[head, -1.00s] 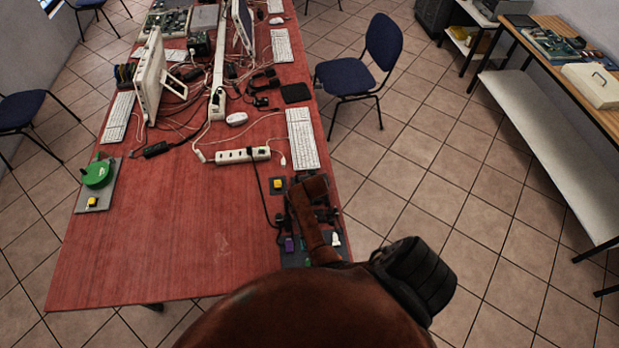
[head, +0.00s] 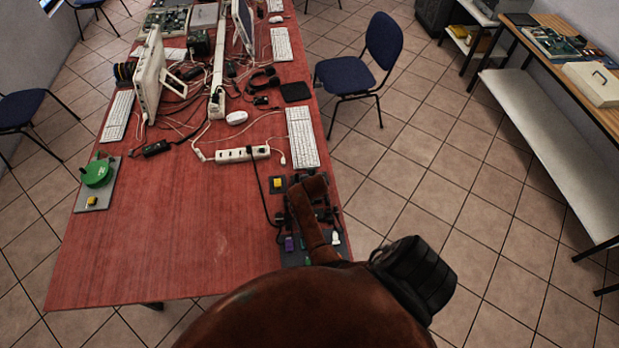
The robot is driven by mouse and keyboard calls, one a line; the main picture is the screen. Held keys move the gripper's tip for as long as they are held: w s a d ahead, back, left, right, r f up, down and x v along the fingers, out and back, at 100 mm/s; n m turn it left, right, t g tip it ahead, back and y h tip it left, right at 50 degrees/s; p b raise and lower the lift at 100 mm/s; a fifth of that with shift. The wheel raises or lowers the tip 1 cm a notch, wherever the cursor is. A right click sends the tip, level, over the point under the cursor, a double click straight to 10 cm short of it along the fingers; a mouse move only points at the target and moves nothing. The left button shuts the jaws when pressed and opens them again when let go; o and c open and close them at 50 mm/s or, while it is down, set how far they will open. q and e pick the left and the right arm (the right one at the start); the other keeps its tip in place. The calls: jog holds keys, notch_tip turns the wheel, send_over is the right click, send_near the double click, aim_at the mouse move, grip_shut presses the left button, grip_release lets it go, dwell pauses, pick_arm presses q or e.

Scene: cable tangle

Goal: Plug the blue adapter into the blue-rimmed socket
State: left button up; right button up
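A brown arm of mine, which I take to be the right, reaches over the table's right edge above a dark grey board (head: 293,259). Its gripper is mostly hidden behind the arm link or lost among dark parts there. Its fingers cannot be made out. A purple piece (head: 289,243) and a white piece (head: 336,238) show on the board, with a small green piece between them. A black cable (head: 260,190) runs from the white power strip (head: 243,154) down to the board. I cannot make out the blue adapter or the blue-rimmed socket. My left gripper is not in view.
A yellow block (head: 277,184) sits on a small dark plate by the board. A green round thing (head: 96,174) stands on a grey plate at the left. Keyboards, monitors and cables crowd the back. The red table's (head: 180,235) front middle is clear.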

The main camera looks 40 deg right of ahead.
jog(key=shift+v, duration=3.7)
jog(key=shift+a, duration=0.1)
